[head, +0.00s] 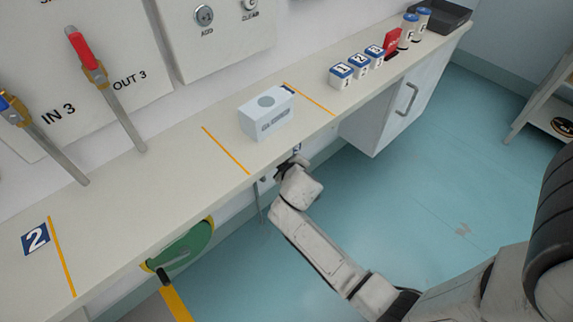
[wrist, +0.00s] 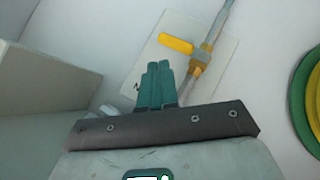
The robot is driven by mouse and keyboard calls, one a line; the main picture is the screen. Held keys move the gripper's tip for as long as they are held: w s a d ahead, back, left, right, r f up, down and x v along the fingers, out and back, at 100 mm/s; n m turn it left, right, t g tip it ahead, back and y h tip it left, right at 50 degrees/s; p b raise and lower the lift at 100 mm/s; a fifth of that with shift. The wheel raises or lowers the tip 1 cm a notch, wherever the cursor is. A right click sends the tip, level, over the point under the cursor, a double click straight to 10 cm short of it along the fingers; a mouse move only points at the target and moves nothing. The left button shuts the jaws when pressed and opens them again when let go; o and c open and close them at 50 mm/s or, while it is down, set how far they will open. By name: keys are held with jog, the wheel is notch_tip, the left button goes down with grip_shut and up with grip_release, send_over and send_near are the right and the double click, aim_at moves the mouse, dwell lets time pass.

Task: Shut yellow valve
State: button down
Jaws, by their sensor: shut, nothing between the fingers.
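The yellow valve handle (wrist: 176,44) shows in the wrist view, on a brass-coloured body on a grey pipe (wrist: 222,22) in front of a pale plate (wrist: 160,72). The handle sticks out to the left, roughly across the pipe. My gripper (wrist: 155,68) is shut and empty, its green fingers together, pointing toward the plate just below the handle in the picture. I see no contact with the handle. In the head view my gripper (head: 287,167) is under the counter's front edge; the yellow valve is hidden there.
The counter (head: 130,200) overhangs my gripper and carries a white box (head: 266,113). A white cabinet (head: 385,117) stands to the right under it. A green disc-like thing (head: 185,246) hangs at the front left. Red (head: 81,49) and blue valve handles are on the wall. The floor is clear.

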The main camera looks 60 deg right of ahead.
jog(key=shift+v, duration=2.4)
jog(key=shift+r+p, duration=0.15)
jog(key=shift+p, duration=0.15)
jog(key=s+a+r+g+y+p, duration=0.3)
jog(key=s+a+y+p, duration=0.1)
jog(key=s+a, duration=0.4)
jog(key=s+a+r+g+y+p, duration=0.3)
jog(key=s+a+r, duration=0.1)
jog(key=s+a, duration=0.5)
jog(key=shift+s+g+y+p, duration=0.3)
jog(key=shift+s+y+p, duration=0.05)
jog(key=shift+y, duration=0.05)
jog(key=c, duration=1.8)
grip_release()
jog(key=shift+c, duration=0.2)
